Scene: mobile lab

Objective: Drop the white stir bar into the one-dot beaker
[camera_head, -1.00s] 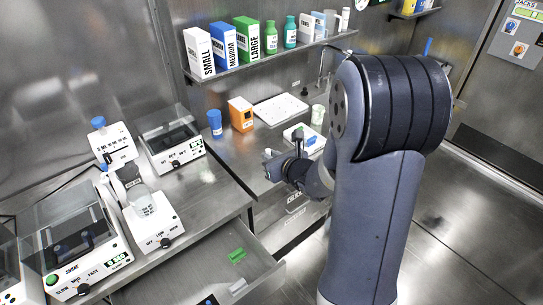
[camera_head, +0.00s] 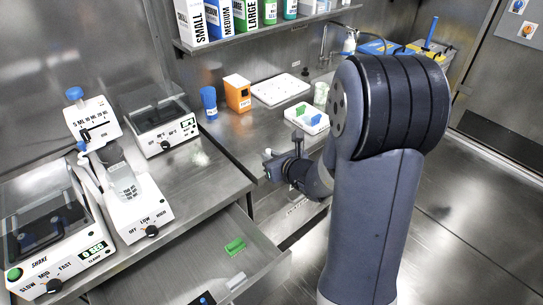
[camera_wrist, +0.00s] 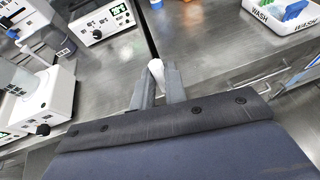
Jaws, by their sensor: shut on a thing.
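My gripper (camera_wrist: 157,88) is shut on a small white piece, seemingly the white stir bar (camera_wrist: 155,67), which sticks up between the fingertips in the wrist view. A clear beaker (camera_head: 124,184) stands on a white stirrer plate (camera_head: 142,214) at the left. Part of this beaker also shows at the left of the wrist view (camera_wrist: 22,78). I cannot make out any dot on it.
A white tray (camera_head: 293,119) with blue and green pieces stands on the back counter. A blue-lidded bottle (camera_head: 209,103) and an orange box (camera_head: 238,94) are behind. An open drawer (camera_head: 262,262) holds a green piece (camera_head: 235,246). A shaker (camera_head: 62,262) is front left.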

